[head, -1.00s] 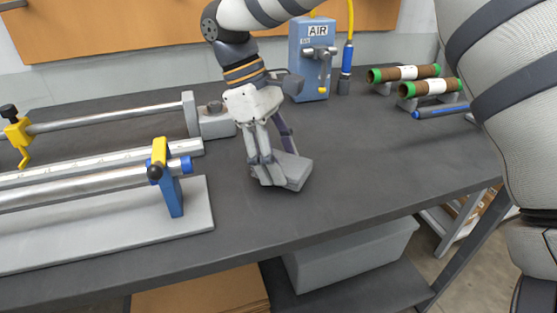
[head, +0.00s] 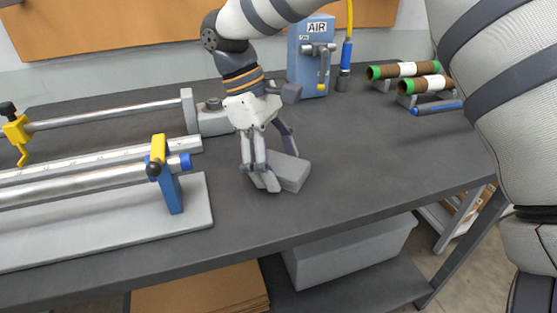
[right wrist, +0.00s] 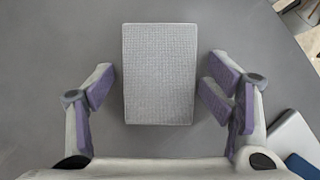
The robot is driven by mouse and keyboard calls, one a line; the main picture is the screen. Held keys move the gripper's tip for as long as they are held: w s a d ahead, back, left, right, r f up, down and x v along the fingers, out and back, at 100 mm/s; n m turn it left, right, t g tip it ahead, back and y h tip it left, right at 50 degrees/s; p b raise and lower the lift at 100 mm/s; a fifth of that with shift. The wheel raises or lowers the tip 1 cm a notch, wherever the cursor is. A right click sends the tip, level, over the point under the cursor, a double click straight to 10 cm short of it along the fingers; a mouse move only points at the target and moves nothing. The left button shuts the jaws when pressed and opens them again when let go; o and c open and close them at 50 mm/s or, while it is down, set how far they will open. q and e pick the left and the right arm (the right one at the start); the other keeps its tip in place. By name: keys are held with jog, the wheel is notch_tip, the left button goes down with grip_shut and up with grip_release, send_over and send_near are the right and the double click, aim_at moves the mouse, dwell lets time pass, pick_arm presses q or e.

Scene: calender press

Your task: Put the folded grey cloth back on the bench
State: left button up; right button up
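The folded grey cloth (head: 293,173) lies flat on the dark bench (head: 365,165) as a small rectangular block. In the right wrist view the cloth (right wrist: 159,74) shows its woven top, between the fingers. My right gripper (head: 271,156) is over the cloth, pointing down. It is open; the right wrist view shows a gap between the cloth and the finger pads on both sides. In the head view the fingers hide the cloth's left part. My left gripper is not in view.
Left of the cloth stands a roller rig with a grey base plate (head: 120,235) and a blue post (head: 171,190). Behind are a blue AIR box (head: 308,60) and green-ended rolls (head: 404,70) with a blue pen (head: 437,107). The bench right of the cloth is clear.

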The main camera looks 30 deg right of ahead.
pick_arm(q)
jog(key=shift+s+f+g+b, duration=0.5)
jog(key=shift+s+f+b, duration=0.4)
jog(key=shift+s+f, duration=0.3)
pick_arm(e)
jog(key=v, duration=1.3)
jog(key=shift+s, duration=0.15)
jog(key=shift+d, duration=0.15)
